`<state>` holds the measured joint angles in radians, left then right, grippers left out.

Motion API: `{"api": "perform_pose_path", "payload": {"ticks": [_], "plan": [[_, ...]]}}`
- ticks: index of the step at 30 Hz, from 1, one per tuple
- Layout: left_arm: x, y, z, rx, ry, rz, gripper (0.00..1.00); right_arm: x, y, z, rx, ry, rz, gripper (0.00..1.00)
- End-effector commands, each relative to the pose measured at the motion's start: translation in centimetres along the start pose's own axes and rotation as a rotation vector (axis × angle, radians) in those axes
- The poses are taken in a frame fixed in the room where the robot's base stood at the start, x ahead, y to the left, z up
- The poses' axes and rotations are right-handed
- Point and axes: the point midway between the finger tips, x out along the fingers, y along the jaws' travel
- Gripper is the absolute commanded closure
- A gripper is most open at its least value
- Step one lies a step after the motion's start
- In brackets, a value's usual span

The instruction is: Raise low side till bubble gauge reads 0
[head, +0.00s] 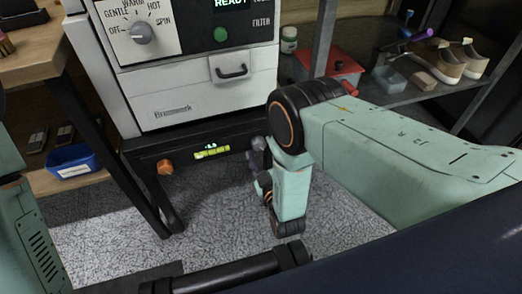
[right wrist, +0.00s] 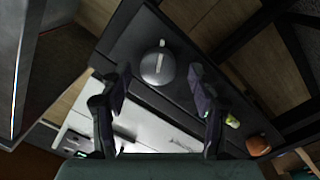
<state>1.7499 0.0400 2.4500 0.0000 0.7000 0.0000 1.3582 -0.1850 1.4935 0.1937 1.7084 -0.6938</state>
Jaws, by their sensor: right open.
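The washer (head: 200,90) stands on a dark stand. On the stand's front beam is a yellow-green bubble gauge (head: 212,152) with small lit digits above it, too small to read surely. An orange knob (head: 165,167) is left of the gauge. A grey round knob (head: 258,143) is at the right end, partly hidden by my right gripper (head: 263,172). In the right wrist view the grey knob (right wrist: 157,66) lies between and just beyond my open right fingers (right wrist: 158,85), with no contact visible. The gauge (right wrist: 232,121) and orange knob (right wrist: 258,146) show at right. My left gripper is out of view.
A blue bin (head: 75,162) sits on a low wooden shelf at left. Sneakers (head: 460,60), a red box (head: 330,66) and several small items are on the dark shelf at right. Grey carpet (head: 200,210) is open below the stand.

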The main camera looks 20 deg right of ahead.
Motion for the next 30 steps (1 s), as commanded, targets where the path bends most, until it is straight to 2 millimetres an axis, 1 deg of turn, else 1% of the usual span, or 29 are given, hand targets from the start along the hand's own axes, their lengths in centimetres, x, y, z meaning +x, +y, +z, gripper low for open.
{"api": "perform_pose_path", "payload": {"ticks": [1,4,13,30], "plan": [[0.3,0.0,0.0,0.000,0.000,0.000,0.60,0.6,0.0,0.1,0.000,0.001,0.002,0.38],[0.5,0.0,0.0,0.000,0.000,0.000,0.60,1.2,0.1,0.1,0.000,0.000,0.001,0.38],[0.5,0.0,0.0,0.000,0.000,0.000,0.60,1.6,0.3,0.2,0.000,-0.002,0.001,0.38],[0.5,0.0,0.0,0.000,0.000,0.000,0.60,1.6,0.3,0.2,0.000,-0.002,0.000,0.87]]}}
